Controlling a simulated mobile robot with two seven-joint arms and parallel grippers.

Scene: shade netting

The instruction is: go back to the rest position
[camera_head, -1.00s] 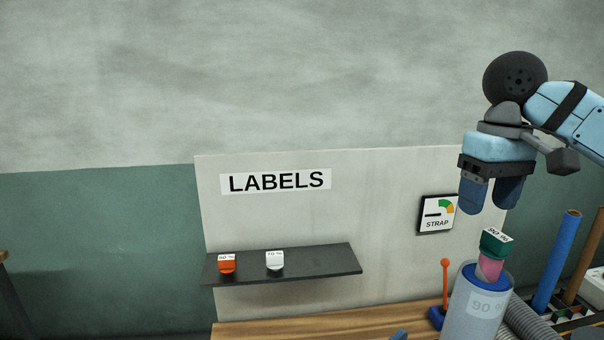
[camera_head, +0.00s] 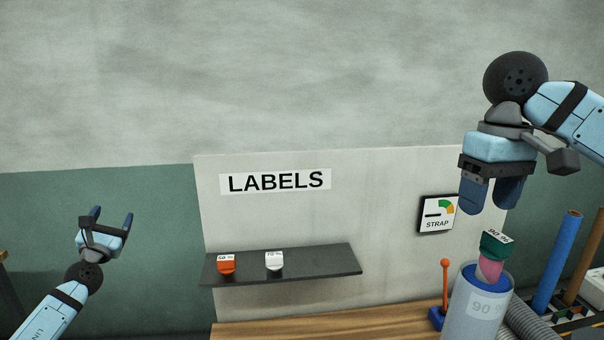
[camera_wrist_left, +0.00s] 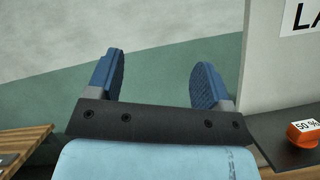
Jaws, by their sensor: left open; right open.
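My left gripper (camera_head: 110,222) is raised at the left, in front of the green lower wall, with its fingers pointing up. It is open and empty; its spread fingers also show in the left wrist view (camera_wrist_left: 155,85). My right gripper (camera_head: 490,196) hangs at the upper right with its fingers pointing down. It is open and empty, above a green label piece (camera_head: 496,244) marked 90 %. That piece sits on a pink part (camera_head: 489,268) at the top of a grey roll (camera_head: 473,313) marked 90 %. The right gripper is apart from it.
A dark shelf (camera_head: 318,265) under the LABELS sign holds an orange label (camera_head: 226,265) and a white label (camera_head: 274,262). An orange-knobbed lever (camera_head: 445,285), a STRAP gauge (camera_head: 437,214) and a blue tube (camera_head: 557,262) are at the right. The space between my grippers is open.

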